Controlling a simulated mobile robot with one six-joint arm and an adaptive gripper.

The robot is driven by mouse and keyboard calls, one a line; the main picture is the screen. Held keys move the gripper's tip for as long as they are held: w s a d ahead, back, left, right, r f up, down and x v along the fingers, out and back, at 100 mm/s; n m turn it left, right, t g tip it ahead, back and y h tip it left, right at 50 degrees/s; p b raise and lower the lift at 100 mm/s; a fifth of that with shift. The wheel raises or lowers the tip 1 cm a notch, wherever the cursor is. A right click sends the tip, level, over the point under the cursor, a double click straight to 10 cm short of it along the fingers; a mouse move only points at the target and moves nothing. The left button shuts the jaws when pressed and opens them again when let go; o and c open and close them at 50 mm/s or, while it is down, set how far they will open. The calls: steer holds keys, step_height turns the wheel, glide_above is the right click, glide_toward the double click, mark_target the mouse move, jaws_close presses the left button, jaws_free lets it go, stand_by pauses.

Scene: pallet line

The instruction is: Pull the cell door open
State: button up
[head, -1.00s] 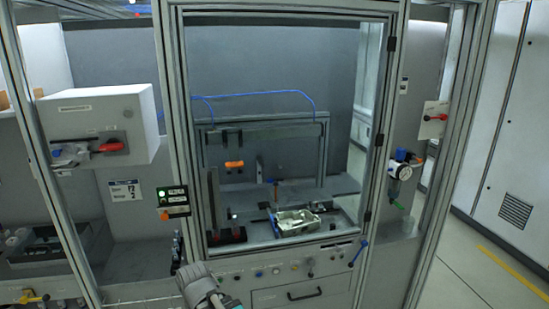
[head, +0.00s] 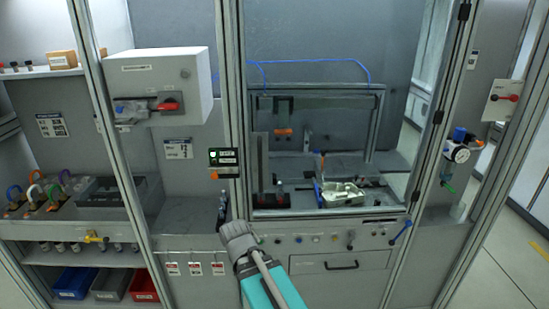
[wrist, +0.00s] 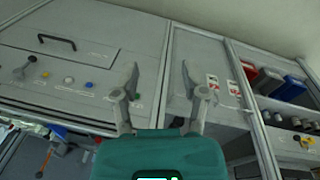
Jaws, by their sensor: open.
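The cell door (head: 243,110) is a tall metal-framed clear panel in the middle of the head view. Black hinges run down its right side, and it looks flush with its frame. In the head view my arm reaches up to the door's lower left corner; the fingers are hidden there.
A drawer (head: 341,278) with a black handle sits under the door, below a row of buttons. A blue lever (head: 401,232) sticks out at right. A grey switch box (head: 160,82) juts out at left. Coloured bins (head: 73,283) lie low at left.

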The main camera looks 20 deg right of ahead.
steer(key=w+d+r+m+t+h, duration=0.2)
steer(key=w+d+r+m+h, duration=0.1)
steer(key=w+d+h, duration=0.15)
steer(key=m+t+h+p, duration=0.2)
steer(key=m+t+h, duration=0.5)
steer(key=t+h, duration=0.15)
glide_toward(259, 168)
steer(key=s+a, duration=0.1)
steer(key=a, duration=0.2)
steer(key=shift+s+d+r+g+h, duration=0.1)
steer(key=shift+g+h, duration=0.2)
steer(key=shift+g, duration=0.15)
steer(key=shift+d, duration=0.15)
steer(key=shift+x, duration=6.8)
jaws_close()
